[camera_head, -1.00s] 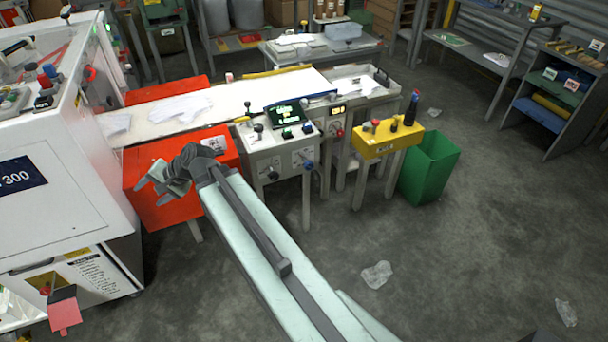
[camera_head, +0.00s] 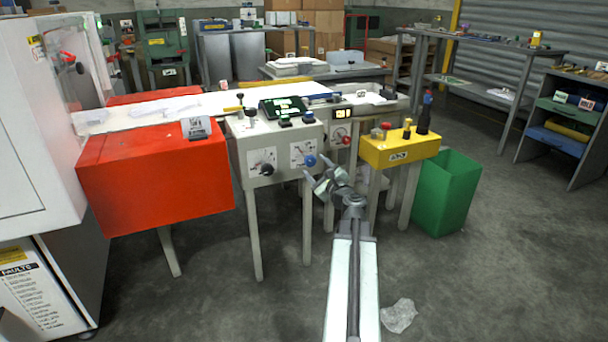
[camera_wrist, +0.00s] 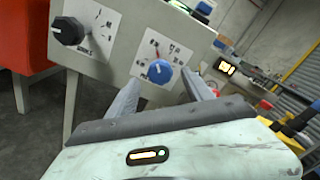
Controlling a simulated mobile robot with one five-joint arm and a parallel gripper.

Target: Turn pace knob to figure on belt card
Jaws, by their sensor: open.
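A grey control box (camera_head: 262,150) on legs carries a black knob (camera_head: 267,169) at left and a blue knob (camera_head: 310,160) at right, each on a white dial card. In the wrist view the blue knob (camera_wrist: 159,71) sits between my fingertips in the picture, with a red mark on its dial card (camera_wrist: 172,52) above it. The black knob (camera_wrist: 68,31) is to the left. I cannot read which knob is marked pace, nor identify the belt card. My gripper (camera_head: 318,174) is open and empty in front of the box, close to the blue knob; contact is not visible.
A red-orange guard (camera_head: 150,175) stands left of the box. A unit with a red knob (camera_head: 346,141) is behind right. A yellow button box (camera_head: 398,151) and green bin (camera_head: 447,192) stand right. Crumpled plastic (camera_head: 399,316) lies on the floor.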

